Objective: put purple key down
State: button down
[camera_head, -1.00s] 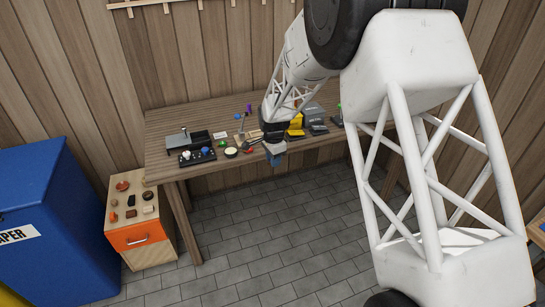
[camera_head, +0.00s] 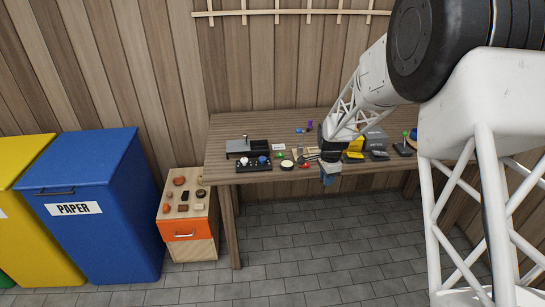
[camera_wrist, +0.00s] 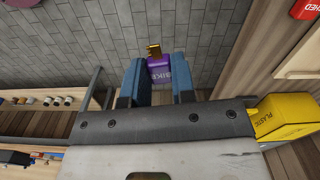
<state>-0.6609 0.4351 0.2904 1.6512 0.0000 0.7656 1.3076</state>
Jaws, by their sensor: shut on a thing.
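The purple key (camera_wrist: 159,70) shows in the wrist view as a purple tag lettered "BIKE" with a gold-coloured key end beyond it. It sits between the two blue fingers of my gripper (camera_wrist: 157,80), which are shut on it. In the head view my gripper (camera_head: 330,176) hangs at the front edge of the wooden workbench (camera_head: 228,175), right of its middle clutter. The key cannot be made out in the head view. Floor tiles lie behind the key in the wrist view.
The workbench holds a grey device (camera_head: 247,148), a black panel with knobs (camera_head: 253,163), a yellow item (camera_head: 355,150) and small parts. An orange-drawer cabinet (camera_head: 184,235), blue paper bin (camera_head: 110,235) and yellow bin (camera_head: 45,220) stand left. Tiled floor in front is clear.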

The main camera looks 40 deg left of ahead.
jog(key=shift+m, duration=0.8)
jog(key=s+a, duration=0.2)
jog(key=a, duration=0.5)
jog(key=s+a, duration=0.1)
jog(key=a, duration=0.7)
jog(key=s+a, duration=0.2)
jog(key=a, duration=0.6)
jog(key=shift+s+a+r, duration=0.1)
jog(key=shift+s+r, duration=0.2)
jog(key=shift+r, duration=0.1)
jog(key=shift+s+a, duration=0.25)
jog(key=shift+a, duration=0.25)
jog(key=shift+w, duration=0.1)
send_over(258, 146)
jog(key=s+d, duration=0.3)
jog(key=shift+w+a+f, duration=0.15)
jog(key=shift+a+f, duration=0.05)
jog(key=shift+f, duration=0.5)
jog(key=shift+f, duration=1.75)
jog(key=shift+f, duration=0.1)
